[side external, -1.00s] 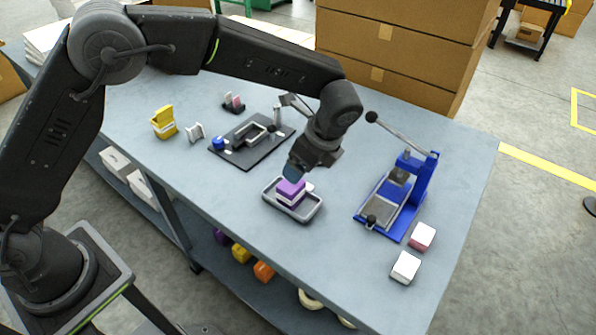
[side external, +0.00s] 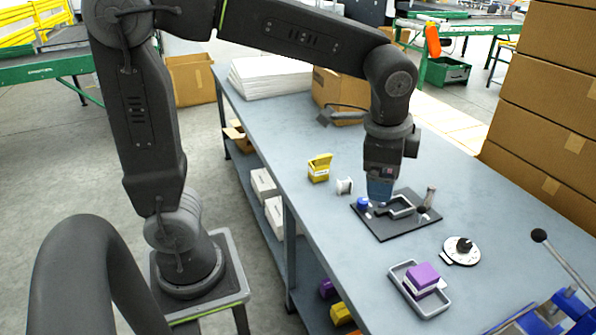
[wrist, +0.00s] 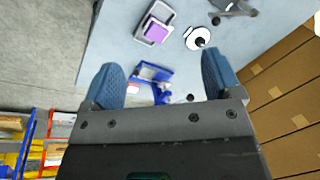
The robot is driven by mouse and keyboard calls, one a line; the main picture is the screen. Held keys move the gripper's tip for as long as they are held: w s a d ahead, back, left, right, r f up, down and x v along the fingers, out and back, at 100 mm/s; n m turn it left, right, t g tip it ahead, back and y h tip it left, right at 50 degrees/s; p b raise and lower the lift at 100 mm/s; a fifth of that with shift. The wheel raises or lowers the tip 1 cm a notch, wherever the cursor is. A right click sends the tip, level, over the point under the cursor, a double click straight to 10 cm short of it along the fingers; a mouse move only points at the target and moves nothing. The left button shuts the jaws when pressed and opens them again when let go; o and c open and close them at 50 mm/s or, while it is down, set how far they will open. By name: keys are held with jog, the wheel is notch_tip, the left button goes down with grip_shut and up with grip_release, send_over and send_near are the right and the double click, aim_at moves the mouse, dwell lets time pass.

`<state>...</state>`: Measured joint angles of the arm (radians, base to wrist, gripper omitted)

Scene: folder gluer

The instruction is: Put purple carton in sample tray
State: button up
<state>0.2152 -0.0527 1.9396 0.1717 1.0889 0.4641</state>
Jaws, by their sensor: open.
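The purple carton (side external: 424,275) has a purple top and a white lower part. It sits inside the grey sample tray (side external: 440,307), near the front edge of the table in the side view. In the wrist view the carton (wrist: 157,33) also shows within the tray (wrist: 139,28), at the top of the picture. My gripper (side external: 379,199) is well apart from both, over the black fixture board. The gripper hides part of the board.
The black fixture board (side external: 383,232) stands beyond the tray, with a round white dial (side external: 455,256) close by. A yellow carton (side external: 319,170) and a white spool (side external: 344,186) are to the left. The blue press (side external: 560,310) is right of the tray. Large boxes (side external: 545,125) rise behind.

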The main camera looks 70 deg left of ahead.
jog(key=s+a+n+t+h, duration=0.1)
jog(key=s+a+n+t, duration=0.2)
jog(key=s+n, duration=0.5)
jog(key=s+a, duration=0.1)
jog(key=s, duration=0.4)
jog(key=shift+s+a+n, duration=0.25)
jog(key=shift+a+n, duration=0.05)
jog(key=shift+a, duration=0.05)
dwell(0.3)
